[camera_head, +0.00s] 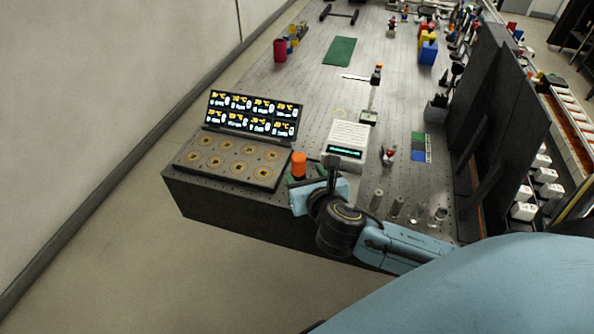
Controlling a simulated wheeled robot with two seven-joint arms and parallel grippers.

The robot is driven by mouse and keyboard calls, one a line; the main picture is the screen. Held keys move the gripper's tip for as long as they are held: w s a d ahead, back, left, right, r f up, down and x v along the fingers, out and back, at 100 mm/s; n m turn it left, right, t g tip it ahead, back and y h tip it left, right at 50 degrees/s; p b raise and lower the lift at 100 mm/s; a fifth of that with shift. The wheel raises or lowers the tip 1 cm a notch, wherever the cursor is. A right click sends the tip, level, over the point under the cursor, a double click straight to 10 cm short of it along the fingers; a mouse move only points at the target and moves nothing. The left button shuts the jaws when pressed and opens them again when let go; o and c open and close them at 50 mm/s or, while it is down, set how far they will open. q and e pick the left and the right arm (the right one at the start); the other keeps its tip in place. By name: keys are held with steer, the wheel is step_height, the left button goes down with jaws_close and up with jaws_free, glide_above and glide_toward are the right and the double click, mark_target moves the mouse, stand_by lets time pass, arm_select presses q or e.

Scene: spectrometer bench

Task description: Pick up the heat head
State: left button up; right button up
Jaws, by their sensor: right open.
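An orange cylinder (298,164) with a dark lower part, which looks like the heat head, stands near the bench's front edge, at the right corner of the hot-plate panel. My right arm comes in from the lower right over the front edge. My right gripper (311,179) is open, with dark fingers close to the orange cylinder. One finger shows to the cylinder's right; I cannot tell whether the other touches it. The cylinder's base is partly hidden by the gripper. My left gripper is not in view.
A dark panel with several round plates (228,160) and a lit display (253,115) stands left. A white instrument (347,139) stands just behind my gripper. Glass vials (397,206) stand right of my wrist. A tall dark board (490,120) bounds the right. A green mat (340,51) lies farther back.

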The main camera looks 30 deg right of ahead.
steer(key=x, duration=0.7)
steer(key=shift+a+f+b, duration=0.1)
steer(key=shift+a+b, duration=0.1)
steer(key=shift+b, duration=0.2)
jaws_close()
